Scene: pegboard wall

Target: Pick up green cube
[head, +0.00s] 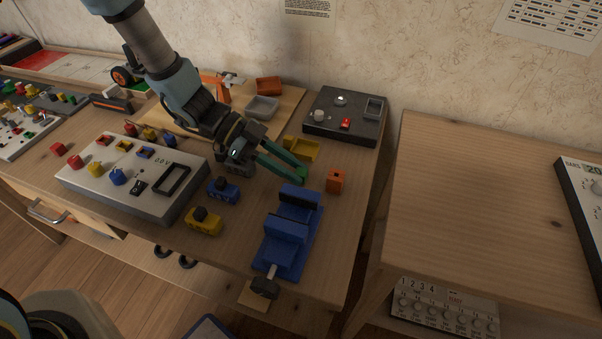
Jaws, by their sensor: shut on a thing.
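The green cube (303,174) shows as a small bright green patch at the tips of my gripper (300,172). My gripper has long dark-green fingers and reaches in from the upper left over the right part of the workbench. It is shut on the green cube. Most of the cube is hidden by the fingers. I cannot tell whether the cube touches the bench top or is just above it.
A blue vise (288,232) stands just in front of the gripper. An orange block (336,181) is close on the right, and a yellow tray (301,148) is behind. A grey control panel (133,180) is left. A second table (480,190) stands right, past a gap.

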